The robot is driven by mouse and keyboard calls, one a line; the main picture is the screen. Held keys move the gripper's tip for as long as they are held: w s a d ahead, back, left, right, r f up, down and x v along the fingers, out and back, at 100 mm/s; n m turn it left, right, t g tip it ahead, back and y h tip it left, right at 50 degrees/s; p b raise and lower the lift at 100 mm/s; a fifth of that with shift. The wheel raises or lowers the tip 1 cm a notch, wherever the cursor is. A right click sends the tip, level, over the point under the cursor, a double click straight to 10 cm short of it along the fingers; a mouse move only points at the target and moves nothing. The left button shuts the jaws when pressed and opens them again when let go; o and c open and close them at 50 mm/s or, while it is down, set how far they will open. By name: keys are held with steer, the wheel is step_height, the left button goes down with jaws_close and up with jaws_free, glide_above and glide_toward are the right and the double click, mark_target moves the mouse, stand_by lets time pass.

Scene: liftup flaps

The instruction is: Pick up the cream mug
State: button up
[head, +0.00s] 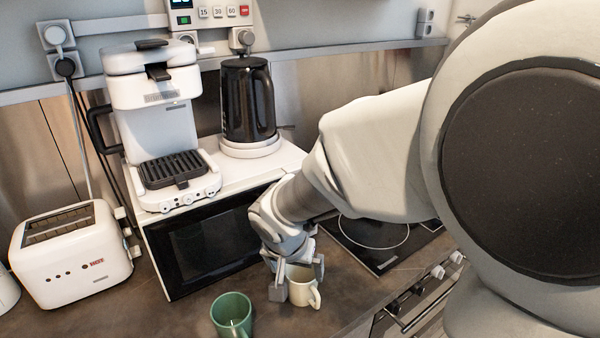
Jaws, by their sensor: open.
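The cream mug (302,287) stands upright on the brown counter, right of centre near the bottom of the head view, with its handle toward the right. My gripper (296,280) is open and low at the mug, with one finger at its left side and the other near its upper right rim. The wrist and fingers hide part of the rim and the mug's back. I cannot tell whether the fingers touch it.
A green mug (231,314) stands to the left of the cream mug. A black-fronted microwave (210,247) stands behind, carrying a white coffee machine (155,120) and a black kettle (247,100). A white toaster (72,255) is at left, a hob (385,262) at right.

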steer(key=b+x, duration=0.1)
steer(key=x, duration=1)
steer(key=shift+w, duration=0.1)
steer(key=shift+r, duration=0.1)
steer(key=c, duration=1.3)
steer(key=shift+r, duration=0.1)
